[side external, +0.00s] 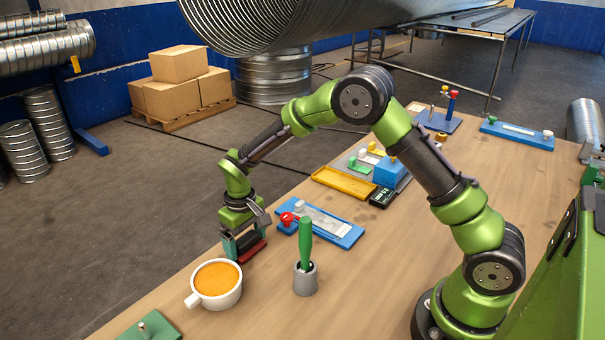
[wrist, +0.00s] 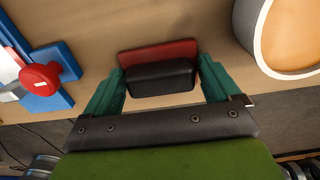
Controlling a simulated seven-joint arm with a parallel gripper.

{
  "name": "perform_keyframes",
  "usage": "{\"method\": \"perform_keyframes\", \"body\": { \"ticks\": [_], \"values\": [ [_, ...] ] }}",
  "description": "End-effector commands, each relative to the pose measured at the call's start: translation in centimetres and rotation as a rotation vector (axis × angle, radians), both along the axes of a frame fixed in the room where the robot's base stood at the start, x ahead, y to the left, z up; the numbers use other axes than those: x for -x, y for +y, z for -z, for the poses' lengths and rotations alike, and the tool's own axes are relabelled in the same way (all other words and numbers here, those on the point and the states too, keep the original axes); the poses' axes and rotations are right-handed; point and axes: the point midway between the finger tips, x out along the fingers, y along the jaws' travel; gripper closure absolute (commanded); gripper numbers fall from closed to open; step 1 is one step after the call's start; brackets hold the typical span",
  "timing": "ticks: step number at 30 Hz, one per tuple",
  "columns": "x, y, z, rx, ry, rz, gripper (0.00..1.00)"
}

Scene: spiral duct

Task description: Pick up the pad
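The pad (side external: 252,250), red below with a black top, is at the table's near-left edge in the side view. In the wrist view the pad (wrist: 160,78) lies between the green fingertips, its red base showing beyond the black block. My gripper (side external: 240,243) points down over it, one finger on each side. In the wrist view the fingers of my gripper (wrist: 162,75) are spread to about the pad's width. I cannot tell whether they press on it or leave a small gap. The pad's underside is hidden.
A white cup (side external: 190,300) of orange liquid stands close by. A green-handled tool (side external: 306,242) stands in a grey holder. A blue board (side external: 345,238) with a red knob (side external: 287,218) lies just behind. The table's edge is close on the left.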

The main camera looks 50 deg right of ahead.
Motion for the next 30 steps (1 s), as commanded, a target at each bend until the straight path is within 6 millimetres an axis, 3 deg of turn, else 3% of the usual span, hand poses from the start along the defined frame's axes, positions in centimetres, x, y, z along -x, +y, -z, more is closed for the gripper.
{"method": "perform_keyframes", "body": {
  "ticks": [10,21,30],
  "values": [
    [-0.1,0.0,-0.8,0.000,-0.004,0.000,0.42],
    [-0.1,0.0,-7.8,-0.001,-0.005,0.000,0.42],
    [0.0,0.0,-10.1,0.000,-0.001,0.000,0.42]
  ]
}}
